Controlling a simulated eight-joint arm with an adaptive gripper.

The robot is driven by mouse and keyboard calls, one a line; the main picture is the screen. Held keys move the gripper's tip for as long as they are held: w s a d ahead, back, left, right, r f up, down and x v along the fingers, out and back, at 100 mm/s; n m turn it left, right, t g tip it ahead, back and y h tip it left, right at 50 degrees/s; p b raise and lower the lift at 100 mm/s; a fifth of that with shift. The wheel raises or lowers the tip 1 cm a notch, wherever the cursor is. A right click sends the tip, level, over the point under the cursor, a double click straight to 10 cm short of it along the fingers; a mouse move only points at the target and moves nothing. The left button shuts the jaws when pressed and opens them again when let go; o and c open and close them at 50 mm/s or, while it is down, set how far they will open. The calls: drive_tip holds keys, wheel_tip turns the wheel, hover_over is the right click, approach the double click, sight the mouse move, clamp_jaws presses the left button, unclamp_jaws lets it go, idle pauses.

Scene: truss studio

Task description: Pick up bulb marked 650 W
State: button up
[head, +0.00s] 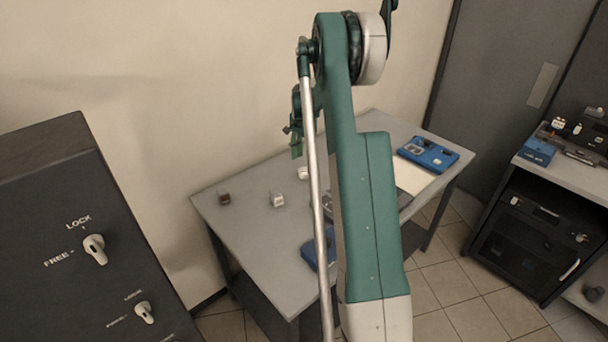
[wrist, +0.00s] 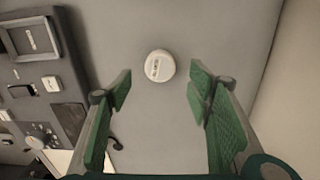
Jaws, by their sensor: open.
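In the wrist view a small white round item (wrist: 160,66) with a pale marked label lies on the grey table top; the marking is too small to read. It may be a bulb, but I cannot tell its wattage. My gripper (wrist: 160,88) has green fingers spread wide, open and empty. The item is centred between the fingers and a little beyond their tips. In the head view my gripper (head: 296,140) hangs above the back of the table (head: 245,235), partly hidden by my arm. A small white item (head: 303,173) shows below it.
A dark block (head: 224,198) and a whitish block (head: 277,199) stand on the table's left part. A blue tray (head: 440,160) lies at the right. A dark panel with switches (wrist: 40,80) lies left in the wrist view. The wall (wrist: 297,90) is close on the right.

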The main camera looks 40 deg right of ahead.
sight(304, 170)
drive_tip(key=shift+f, duration=1.3)
drive_tip(key=shift+s+f, duration=0.1)
drive_tip(key=shift+f, duration=2.5)
drive_tip(key=shift+c, duration=0.4)
drive_tip(key=c, duration=0.9)
